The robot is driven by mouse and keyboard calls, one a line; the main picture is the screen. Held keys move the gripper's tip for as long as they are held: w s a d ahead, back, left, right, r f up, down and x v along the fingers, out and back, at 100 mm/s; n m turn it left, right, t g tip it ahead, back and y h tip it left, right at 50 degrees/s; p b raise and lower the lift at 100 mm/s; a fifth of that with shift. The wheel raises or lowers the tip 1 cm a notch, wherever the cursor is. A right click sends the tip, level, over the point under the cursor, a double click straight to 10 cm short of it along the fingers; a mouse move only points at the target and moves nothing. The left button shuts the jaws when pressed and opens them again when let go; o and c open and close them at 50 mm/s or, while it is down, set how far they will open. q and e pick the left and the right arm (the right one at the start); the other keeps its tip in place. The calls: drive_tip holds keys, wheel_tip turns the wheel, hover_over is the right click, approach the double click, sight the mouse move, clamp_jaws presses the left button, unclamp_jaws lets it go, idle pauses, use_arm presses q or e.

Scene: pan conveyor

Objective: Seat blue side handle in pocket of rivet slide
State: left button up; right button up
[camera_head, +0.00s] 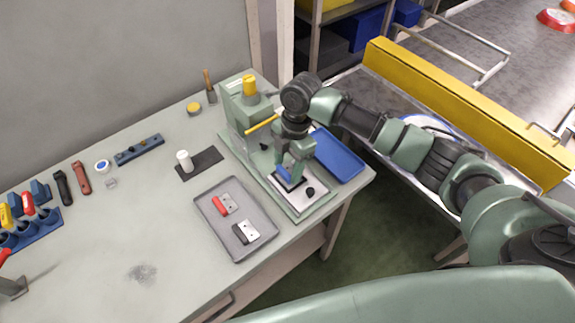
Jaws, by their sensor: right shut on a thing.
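My right arm reaches in from the right over the green rivet press (238,115). My right gripper (288,177) points down and is shut on the blue side handle (283,174). The handle is low over the pale rivet slide (300,201) at the front of the press base. A dark area of the slide shows beside the handle. The gripper partly hides the handle and the pocket, so I cannot tell whether the handle sits in the pocket or just above it. My left gripper is not in view.
A grey tray (209,222) left of the press holds a red handle (220,206) and a black handle (240,233). A blue tray (345,163) lies right of the slide. A yellow lever (262,124) sticks out near my wrist. The front left bench is mostly clear.

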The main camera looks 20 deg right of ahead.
drive_tip(key=shift+r+p, duration=0.1)
drive_tip(key=shift+p, duration=0.2)
idle(0.4)
drive_tip(key=shift+f+p, duration=0.3)
idle(0.3)
drive_tip(key=shift+f+b, duration=0.3)
drive_tip(key=shift+f, duration=0.45)
drive_tip(key=o, duration=1.6)
